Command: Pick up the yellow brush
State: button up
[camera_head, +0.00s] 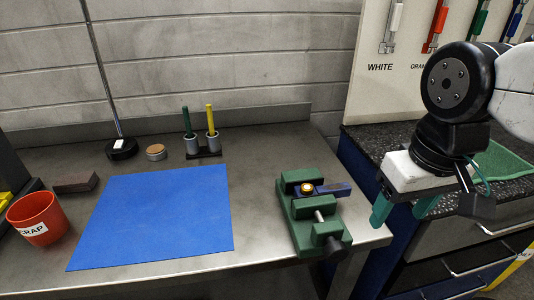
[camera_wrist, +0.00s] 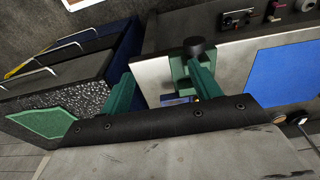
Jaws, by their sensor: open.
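The yellow brush (camera_head: 210,119) stands upright in the right cup of a small dark holder (camera_head: 205,154) near the back of the metal bench. Only its yellow handle shows above the grey cup. A green-handled one (camera_head: 187,121) stands in the cup to its left. My gripper (camera_head: 403,210) is at the right, beyond the bench's right edge and far from the brush. Its green fingers point down, apart and empty. In the wrist view my gripper (camera_wrist: 163,86) is also open, with the vise's end in the background between and beside the fingers.
A green vise (camera_head: 313,215) with a dark blue piece across it stands between my gripper and the holder. A blue mat (camera_head: 155,220), red scrap cup (camera_head: 38,218), brown block (camera_head: 76,182) and black stand (camera_head: 121,148) are further left. Labelled hanging tools (camera_head: 436,25) are behind my arm.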

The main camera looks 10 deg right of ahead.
aim_at(211, 129)
jog(key=k, duration=1.05)
jog(key=u, duration=1.2)
jog(key=i, duration=1.45)
jog(key=z, duration=1)
jog(key=i, duration=0.3)
jog(key=z, duration=0.2)
